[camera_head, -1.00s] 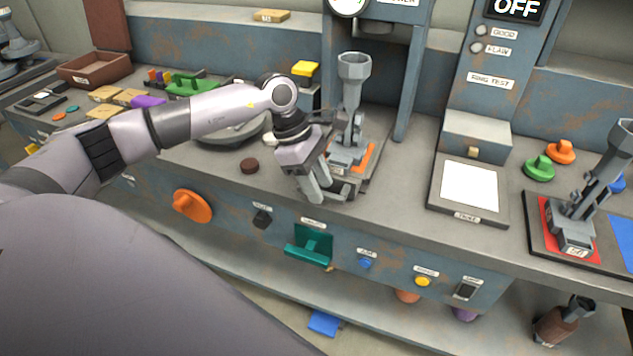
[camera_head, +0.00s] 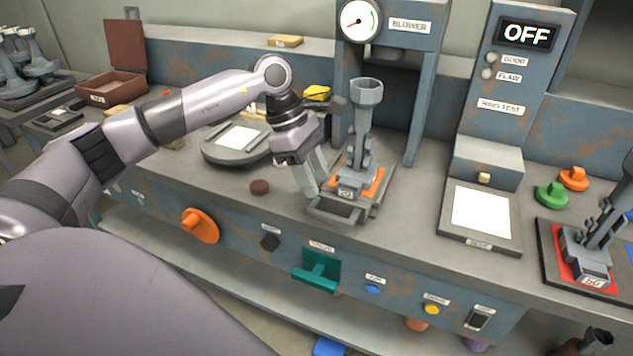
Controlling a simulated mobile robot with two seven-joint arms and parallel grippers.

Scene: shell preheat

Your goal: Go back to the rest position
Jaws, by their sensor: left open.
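My left gripper (camera_head: 312,178) hangs over the bench, fingers pointing down, open, with nothing seen between its fingers. It is just left of a grey metal piece with a funnel-like top (camera_head: 366,92), which stands upright on an orange-marked fixture (camera_head: 374,182) under the blower. The near fingers are close to the fixture's left edge; I cannot tell if they touch it. My left arm reaches in from the left, bent at the elbow.
The blower frame (camera_head: 424,90) and ring test post (camera_head: 503,110) rise behind. A green handle (camera_head: 316,277) and orange knob (camera_head: 200,226) stick out from the bench front.

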